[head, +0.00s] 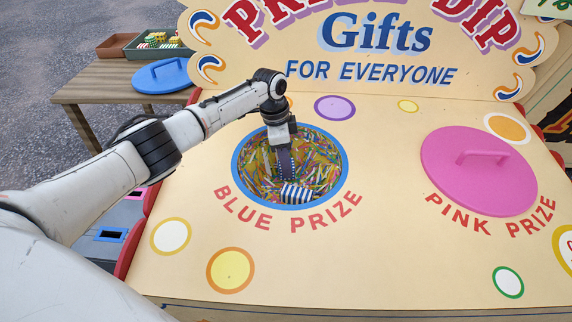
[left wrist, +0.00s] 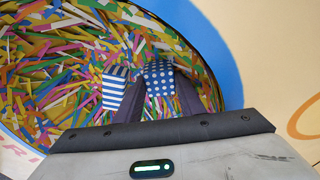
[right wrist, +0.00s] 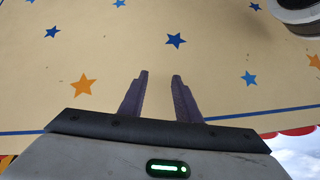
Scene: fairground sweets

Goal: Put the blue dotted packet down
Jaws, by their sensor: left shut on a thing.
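The blue dotted packet (left wrist: 158,78), blue with white dots, is between the fingers of my left gripper (head: 285,167), which is shut on it. My left gripper reaches down into the round blue-rimmed opening (head: 237,177) marked BLUE PRIZE. A blue-and-white striped packet (head: 297,193) lies on the paper strips beside the fingers. It also shows in the left wrist view (left wrist: 114,88), left of the dotted packet. In the head view the dotted packet is mostly hidden by the gripper. My right gripper (right wrist: 160,82) is open and empty.
Colourful paper strips (head: 318,160) fill the opening. A pink lid (head: 478,185) covers the PINK PRIZE place at the right. A side table (head: 100,85) holds a blue lid (head: 161,76), a brown tray (head: 115,46) and a green tray with small packets. The counter between the two places is clear.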

